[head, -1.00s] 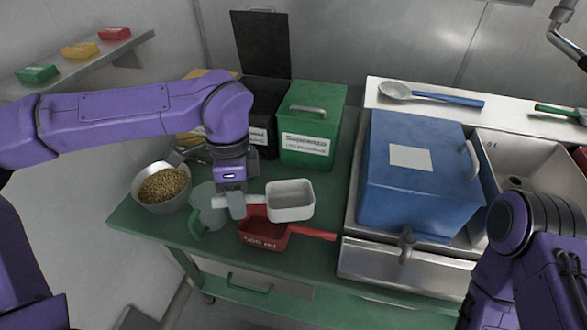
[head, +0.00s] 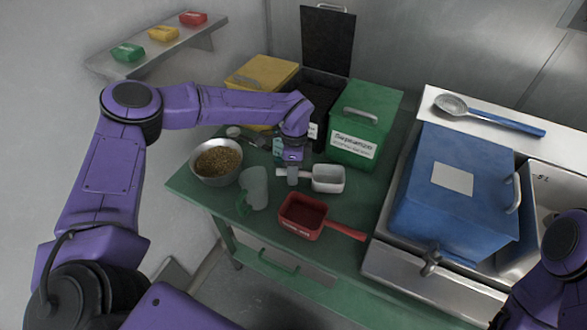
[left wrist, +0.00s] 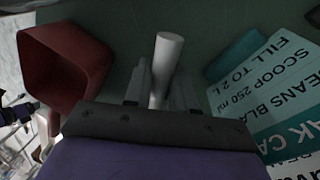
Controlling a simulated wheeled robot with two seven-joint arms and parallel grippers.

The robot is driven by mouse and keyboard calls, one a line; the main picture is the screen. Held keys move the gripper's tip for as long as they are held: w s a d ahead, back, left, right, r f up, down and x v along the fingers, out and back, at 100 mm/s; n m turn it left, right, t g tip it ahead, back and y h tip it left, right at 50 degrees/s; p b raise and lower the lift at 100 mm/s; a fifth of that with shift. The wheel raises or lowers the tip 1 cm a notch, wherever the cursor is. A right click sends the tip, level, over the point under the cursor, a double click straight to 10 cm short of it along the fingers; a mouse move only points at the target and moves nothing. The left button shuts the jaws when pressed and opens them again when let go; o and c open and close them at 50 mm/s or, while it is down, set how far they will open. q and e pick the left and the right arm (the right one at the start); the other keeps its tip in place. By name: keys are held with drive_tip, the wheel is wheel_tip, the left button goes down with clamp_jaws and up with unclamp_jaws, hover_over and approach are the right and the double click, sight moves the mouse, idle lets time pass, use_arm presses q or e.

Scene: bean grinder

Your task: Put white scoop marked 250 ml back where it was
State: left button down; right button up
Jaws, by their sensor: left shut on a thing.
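The white scoop (head: 328,178) is in front of the green box, behind and right of the red scoop (head: 303,216). My left gripper (head: 292,178) is shut on its handle and points down. In the left wrist view the white handle (left wrist: 166,62) stands between the two fingers; the scoop's bowl is not in that view. I cannot tell whether the scoop touches the table. The red scoop's bowl (left wrist: 66,70) fills the left of the wrist view. My right gripper is out of view; only part of that arm shows at the right edge.
A bowl of beans (head: 216,162) and a translucent jug (head: 255,187) stand left on the green table. Behind are a yellow box (head: 262,75), an open black box and a green box (head: 366,122). A blue box (head: 455,190) stands right. A printed card (left wrist: 275,90) shows "SCOOP 250 ml".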

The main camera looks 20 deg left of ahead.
use_arm(q)
drive_tip(key=shift+w+f, duration=0.1)
drive_tip(key=shift+f, duration=0.25)
drive_tip(key=c, duration=0.9)
unclamp_jaws()
drive_tip(key=shift+c, duration=0.2)
wheel_tip(320, 180, up, 12)
drive_tip(key=w+b, duration=0.2)
drive_tip(key=b, duration=0.1)
drive_tip(key=shift+a, duration=0.4)
